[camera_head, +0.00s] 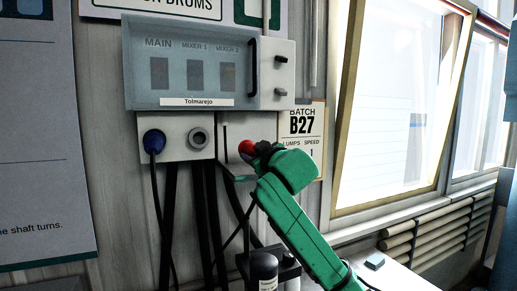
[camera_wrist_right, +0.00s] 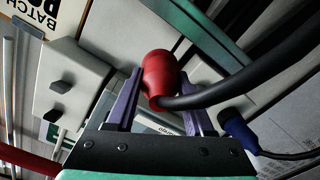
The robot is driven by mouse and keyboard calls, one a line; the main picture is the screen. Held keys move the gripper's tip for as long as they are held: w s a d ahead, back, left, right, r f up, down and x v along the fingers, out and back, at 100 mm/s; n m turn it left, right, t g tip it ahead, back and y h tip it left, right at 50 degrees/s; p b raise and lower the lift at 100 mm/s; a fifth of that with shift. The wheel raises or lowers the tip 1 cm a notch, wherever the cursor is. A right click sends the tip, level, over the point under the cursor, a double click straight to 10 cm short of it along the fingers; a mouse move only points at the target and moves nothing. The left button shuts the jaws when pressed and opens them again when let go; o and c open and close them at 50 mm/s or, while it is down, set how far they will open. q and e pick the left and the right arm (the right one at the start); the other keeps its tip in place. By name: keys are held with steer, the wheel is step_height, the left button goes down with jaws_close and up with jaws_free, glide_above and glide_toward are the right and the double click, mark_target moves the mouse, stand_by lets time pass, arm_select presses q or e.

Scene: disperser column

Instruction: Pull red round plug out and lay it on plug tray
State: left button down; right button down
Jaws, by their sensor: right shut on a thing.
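The red round plug (camera_head: 246,147) is at the lower right panel under the control box in the head view. It also shows in the right wrist view (camera_wrist_right: 160,76), with a thick black cable leaving it to the right. My right gripper (camera_wrist_right: 160,88) is shut on the plug, its purple fingers on either side of it. In the head view the right gripper (camera_head: 262,150) covers part of the plug. I cannot tell whether the plug is seated in a socket or clear of the panel. I cannot make out a plug tray for certain. My left gripper is not in view.
A blue plug (camera_head: 154,141) with a dark cable sits in the left panel, beside an empty round grey socket (camera_head: 198,138). The control box (camera_head: 195,68) is above. Dark cables hang below the panels. A dark cylinder (camera_head: 264,268) stands below, left of my right arm.

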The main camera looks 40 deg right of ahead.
steer(key=p+x, duration=0.1)
steer(key=x, duration=0.2)
steer(key=shift+w+d+f, duration=0.1)
steer(key=shift+d+f, duration=0.05)
steer(key=shift+f, duration=0.05)
steer(key=shift+w+d+f+b, duration=0.1)
steer(key=shift+w+f+b, duration=0.15)
steer(key=shift+f, duration=0.2)
steer(key=shift+w+f+b, duration=0.1)
steer(key=shift+w+f, duration=0.15)
steer(key=shift+f, duration=0.25)
steer(key=shift+w+f, duration=0.35)
steer(key=shift+f, duration=0.15)
